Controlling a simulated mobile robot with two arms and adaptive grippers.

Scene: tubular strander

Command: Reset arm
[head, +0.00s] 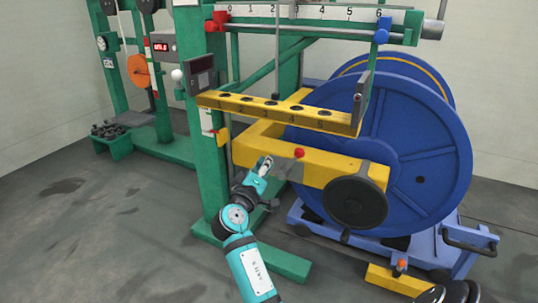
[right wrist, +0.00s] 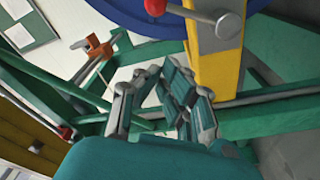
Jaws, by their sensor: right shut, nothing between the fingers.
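My right gripper (head: 264,163) is at the end of the turquoise arm coming in from the bottom of the head view. It is shut and empty, in front of the yellow arm (head: 330,170) of the machine. A small red knob (head: 299,153) stands on that yellow arm, a little right of the gripper and apart from it. In the right wrist view the gripper's fingers (right wrist: 165,75) point at green frame members, and a red knob on a grey rod (right wrist: 155,7) shows at the top. My left gripper is not in view.
A blue reel (head: 440,150) stands on the right behind a black handwheel (head: 356,203). A yellow bar with several dark holes (head: 285,108) crosses above the gripper. A green post (head: 208,170) stands close on the left. The grey floor (head: 100,245) at the left is clear.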

